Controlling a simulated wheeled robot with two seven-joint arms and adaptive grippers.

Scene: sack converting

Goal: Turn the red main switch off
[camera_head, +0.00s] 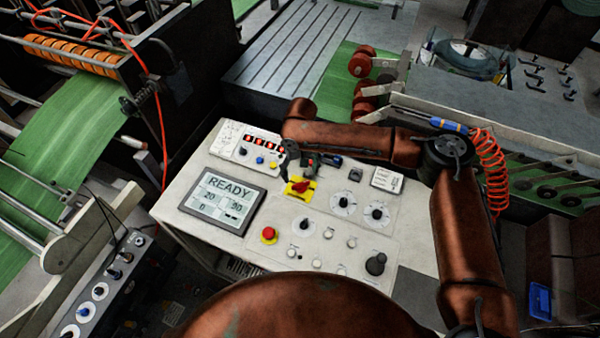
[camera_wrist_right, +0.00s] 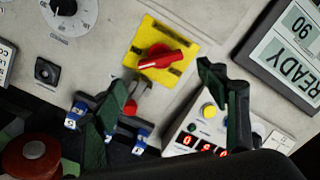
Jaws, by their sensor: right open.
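The red main switch (camera_head: 300,186) is a rotary handle on a yellow plate, near the middle of the white control panel (camera_head: 330,265). In the right wrist view the red handle (camera_wrist_right: 163,57) lies at an angle across its yellow plate. My right gripper (camera_head: 291,164) is just behind the switch in the head view, with its fingers pointing down towards the panel. In the right wrist view its two dark fingers (camera_wrist_right: 162,80) are apart with nothing between them, and the handle shows beyond their tips. I see no contact with it. My left gripper is not in view.
The panel also bears a screen reading READY (camera_head: 222,197), a red push button (camera_head: 269,234), a black knob (camera_head: 376,263), white dials (camera_head: 343,204) and a row of red digits (camera_head: 262,141). Green sheet runs through machines left (camera_head: 75,120) and behind.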

